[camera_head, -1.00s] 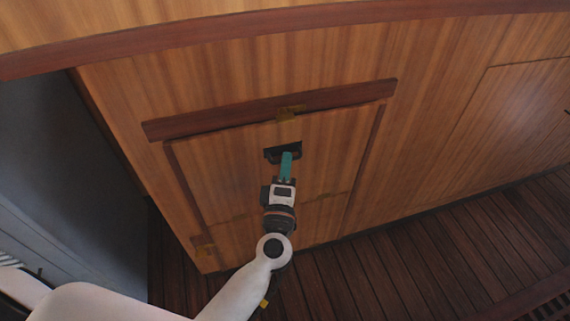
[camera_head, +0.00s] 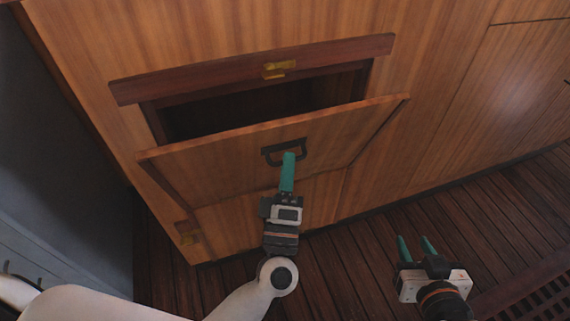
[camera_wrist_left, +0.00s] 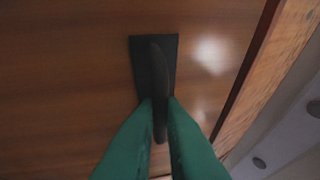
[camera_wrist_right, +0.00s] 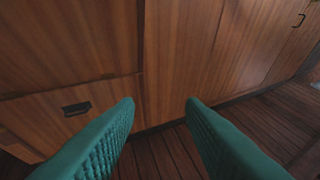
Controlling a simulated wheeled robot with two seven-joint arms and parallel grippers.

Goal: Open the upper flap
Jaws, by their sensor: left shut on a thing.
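The upper flap (camera_head: 230,160) is a wooden panel in the cabinet front, tilted outward at its top, with a dark opening (camera_head: 240,108) behind it. Its dark handle (camera_head: 284,150) sits near the flap's upper middle. My left gripper (camera_head: 289,157) is shut on this handle; the left wrist view shows the green fingers on both sides of the black handle bar (camera_wrist_left: 158,85). My right gripper (camera_head: 416,242) is open and empty, low at the right, apart from the cabinet; its spread fingers also show in the right wrist view (camera_wrist_right: 162,105).
A dark wooden rail (camera_head: 250,70) with a brass latch (camera_head: 280,70) runs above the opening. A lower panel with a brass piece (camera_head: 189,238) lies below the flap. Another dark handle (camera_wrist_right: 77,108) shows in the right wrist view. Plank floor (camera_head: 350,255) is clear around the right gripper.

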